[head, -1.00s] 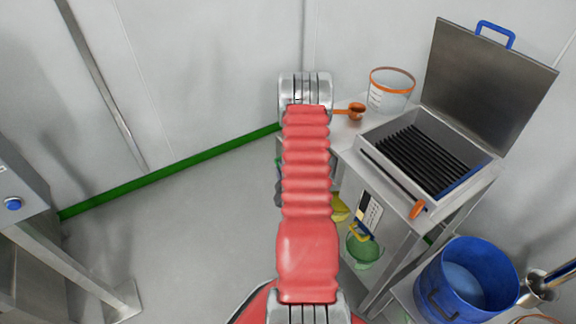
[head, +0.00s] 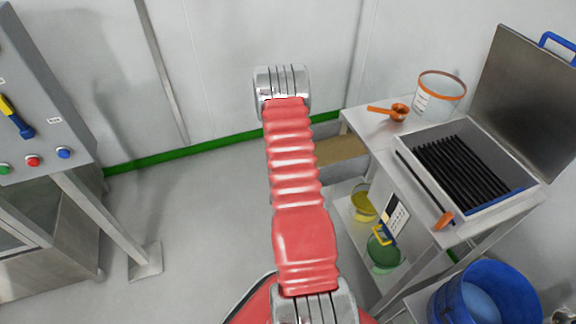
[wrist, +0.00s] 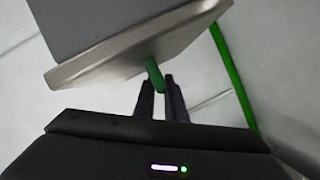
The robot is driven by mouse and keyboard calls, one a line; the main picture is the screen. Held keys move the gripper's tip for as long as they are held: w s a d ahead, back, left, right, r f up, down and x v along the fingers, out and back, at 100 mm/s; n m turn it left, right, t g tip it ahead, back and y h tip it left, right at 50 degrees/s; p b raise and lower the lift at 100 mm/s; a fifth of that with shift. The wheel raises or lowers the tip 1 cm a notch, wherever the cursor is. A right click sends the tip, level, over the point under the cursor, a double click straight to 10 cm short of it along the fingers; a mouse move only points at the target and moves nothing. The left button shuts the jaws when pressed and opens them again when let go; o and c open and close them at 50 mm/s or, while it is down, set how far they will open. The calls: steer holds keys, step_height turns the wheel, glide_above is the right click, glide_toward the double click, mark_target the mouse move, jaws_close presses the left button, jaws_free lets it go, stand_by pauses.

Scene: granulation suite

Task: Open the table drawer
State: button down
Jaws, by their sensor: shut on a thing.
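The table drawer (head: 344,152) stands out from under the table top in the head view, with part of its tan inside showing to the left of the table (head: 388,143). My arm hides the rest of it. In the wrist view the drawer's pale metal front (wrist: 105,68) fills the upper left, with a short green handle (wrist: 154,70) on it. My gripper (wrist: 162,90) is shut on this handle, its two dark fingers at the handle's sides. My gripper is hidden behind my arm in the head view.
An orange scoop (head: 392,112), an orange-rimmed clear container (head: 440,95) and an open-lidded metal box (head: 470,165) stand on the table. A control cabinet (head: 45,100) stands left; floor between is clear.

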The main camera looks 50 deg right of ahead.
steer(key=shift+s+a+f, duration=0.15)
steer(key=shift+s+f, duration=0.05)
steer(key=shift+f, duration=0.05)
steer(key=c, duration=2.2)
jaws_free()
steer(key=shift+o, duration=0.6)
steer(key=shift+r, duration=0.1)
